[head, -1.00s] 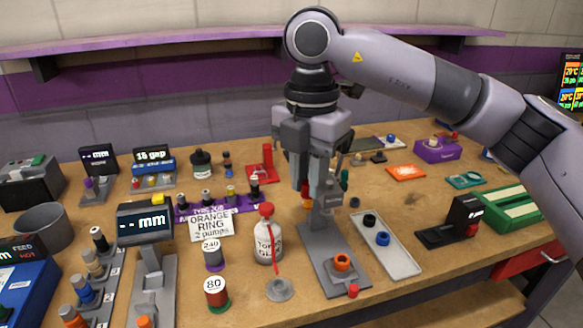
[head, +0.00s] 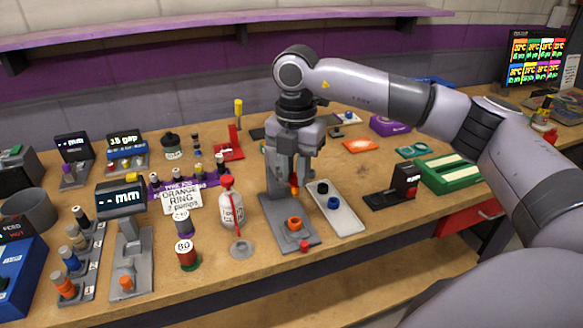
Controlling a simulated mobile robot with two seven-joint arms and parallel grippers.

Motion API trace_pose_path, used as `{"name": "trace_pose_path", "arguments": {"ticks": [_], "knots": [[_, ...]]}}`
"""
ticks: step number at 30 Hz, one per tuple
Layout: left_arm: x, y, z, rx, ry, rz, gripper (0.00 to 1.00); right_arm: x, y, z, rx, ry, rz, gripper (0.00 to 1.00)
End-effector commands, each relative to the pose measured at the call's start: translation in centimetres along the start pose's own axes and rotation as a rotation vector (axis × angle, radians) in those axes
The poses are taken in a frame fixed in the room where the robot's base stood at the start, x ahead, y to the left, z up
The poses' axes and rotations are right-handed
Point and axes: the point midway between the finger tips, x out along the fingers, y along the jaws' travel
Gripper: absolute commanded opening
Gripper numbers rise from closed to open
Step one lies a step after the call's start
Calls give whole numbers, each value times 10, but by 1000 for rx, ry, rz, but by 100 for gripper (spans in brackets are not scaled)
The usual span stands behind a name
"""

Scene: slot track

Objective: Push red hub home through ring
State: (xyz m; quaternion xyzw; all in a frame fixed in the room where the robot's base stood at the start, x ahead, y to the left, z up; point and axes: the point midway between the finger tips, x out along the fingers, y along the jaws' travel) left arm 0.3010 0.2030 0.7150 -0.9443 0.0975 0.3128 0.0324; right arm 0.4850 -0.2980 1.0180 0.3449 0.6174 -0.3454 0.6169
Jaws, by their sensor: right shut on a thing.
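The orange ring (head: 294,223) sits on the low plate of a grey press-like stand (head: 306,236) near the table's front edge. My right gripper (head: 295,188) points down above the ring. It is shut on a small red-orange piece, which looks like the red hub (head: 294,189). The stand's upright is partly hidden behind the gripper. My left gripper is not in view.
A light tray (head: 345,217) with a black and a blue piece lies right of the stand. A glue bottle (head: 230,208) stands to its left. A small red knob (head: 304,246) is at the stand's front.

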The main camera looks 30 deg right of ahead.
Motion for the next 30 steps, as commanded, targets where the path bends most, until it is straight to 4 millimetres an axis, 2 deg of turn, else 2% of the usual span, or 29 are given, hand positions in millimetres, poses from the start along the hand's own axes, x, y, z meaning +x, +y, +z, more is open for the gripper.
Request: {"name": "trace_pose_path", "arguments": {"ticks": [11, 24, 30], "knots": [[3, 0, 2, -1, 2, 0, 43, 6, 0, 0, 0, -1, 0, 0], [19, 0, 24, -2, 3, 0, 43, 45, 0, 0, 0, 0, 0, 0], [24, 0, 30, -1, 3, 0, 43, 57, 0, 0, 1, -1, 1, 0]]}}
